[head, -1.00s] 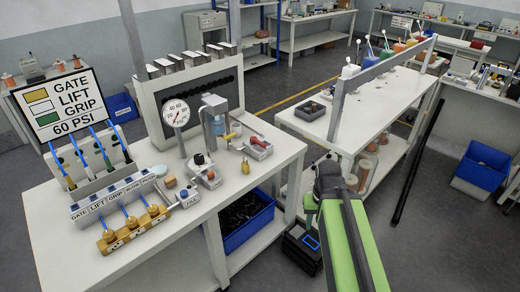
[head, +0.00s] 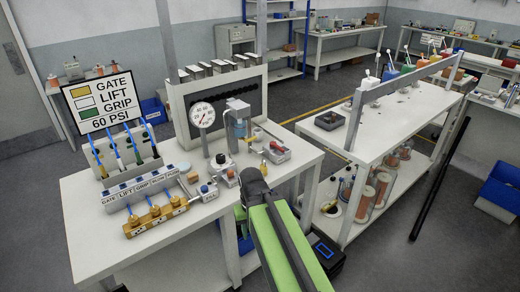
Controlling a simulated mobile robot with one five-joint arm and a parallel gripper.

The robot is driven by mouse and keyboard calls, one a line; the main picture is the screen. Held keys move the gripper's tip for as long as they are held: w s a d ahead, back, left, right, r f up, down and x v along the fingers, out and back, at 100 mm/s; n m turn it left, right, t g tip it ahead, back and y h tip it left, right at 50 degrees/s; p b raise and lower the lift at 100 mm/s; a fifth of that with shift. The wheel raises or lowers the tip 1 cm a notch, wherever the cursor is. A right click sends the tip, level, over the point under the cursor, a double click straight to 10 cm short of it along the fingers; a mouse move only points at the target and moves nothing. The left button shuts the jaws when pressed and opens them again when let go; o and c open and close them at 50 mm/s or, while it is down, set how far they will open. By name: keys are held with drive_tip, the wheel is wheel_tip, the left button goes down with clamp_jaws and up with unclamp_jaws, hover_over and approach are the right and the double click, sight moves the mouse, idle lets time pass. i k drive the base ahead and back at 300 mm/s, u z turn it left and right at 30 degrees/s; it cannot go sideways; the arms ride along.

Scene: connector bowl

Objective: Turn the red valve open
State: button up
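A small red part (head: 275,146) sits on a grey block near the right end of the left workbench, behind a yellow piece. It may be the red valve, but it is too small to tell its handle's position. My gripper (head: 250,180) is at the dark far end of my green arm, in front of the bench's right part. In the picture it appears below and left of the red part, with no contact visible. Its fingers cannot be made out, so I cannot tell if it is open.
A sign (head: 103,99) reads GATE, LIFT, GRIP, 60 PSI. Brass fittings with blue tubes (head: 155,218) lie front left. A second bench (head: 395,118) stands at right, with floor between.

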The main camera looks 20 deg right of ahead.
sight(272, 144)
drive_tip(key=z, duration=0.05)
drive_tip(key=i, duration=1.5)
drive_tip(key=u, duration=0.05)
